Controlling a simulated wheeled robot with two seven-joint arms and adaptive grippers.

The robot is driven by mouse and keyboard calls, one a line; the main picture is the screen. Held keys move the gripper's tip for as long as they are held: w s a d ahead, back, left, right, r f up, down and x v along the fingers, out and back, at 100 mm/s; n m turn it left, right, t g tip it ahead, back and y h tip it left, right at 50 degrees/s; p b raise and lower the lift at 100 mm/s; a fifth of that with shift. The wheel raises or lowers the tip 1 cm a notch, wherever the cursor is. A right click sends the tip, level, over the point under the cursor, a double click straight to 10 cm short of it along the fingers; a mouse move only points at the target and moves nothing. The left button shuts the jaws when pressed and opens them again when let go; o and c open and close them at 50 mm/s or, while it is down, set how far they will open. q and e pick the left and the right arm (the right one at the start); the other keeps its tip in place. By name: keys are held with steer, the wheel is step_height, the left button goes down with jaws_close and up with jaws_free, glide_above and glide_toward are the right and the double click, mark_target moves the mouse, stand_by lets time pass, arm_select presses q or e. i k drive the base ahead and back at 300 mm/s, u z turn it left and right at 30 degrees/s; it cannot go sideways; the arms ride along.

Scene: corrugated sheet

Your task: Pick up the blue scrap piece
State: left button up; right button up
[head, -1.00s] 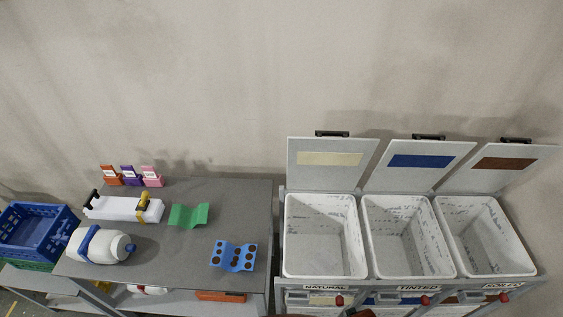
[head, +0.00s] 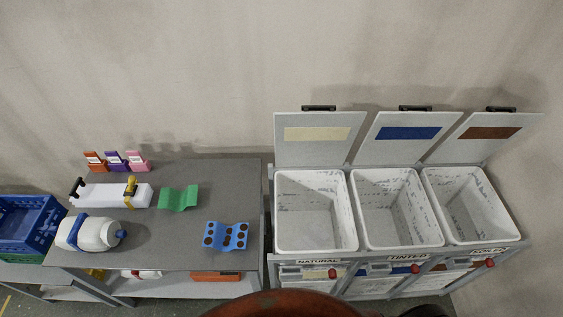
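The blue scrap piece (head: 226,236) is a wavy blue sheet with several dark round spots. It lies on the grey table (head: 225,178) near its front right corner. A green wavy piece (head: 179,198) lies behind it and to the left, apart from it. Neither of my grippers shows in the head view. A rounded reddish-brown shape at the bottom middle edge is cut off, and I cannot tell what it is.
Small coloured holders (head: 115,162) stand behind. A blue crate (head: 28,226) is at far left. Three open white bins labelled NATURAL (head: 315,215), TINTED (head: 398,210) and SOILED (head: 470,205) stand right.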

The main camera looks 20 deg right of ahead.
mark_target(219, 236)
steer(key=z, duration=1)
steer(key=k, duration=1.1)
steer(key=u, duration=1)
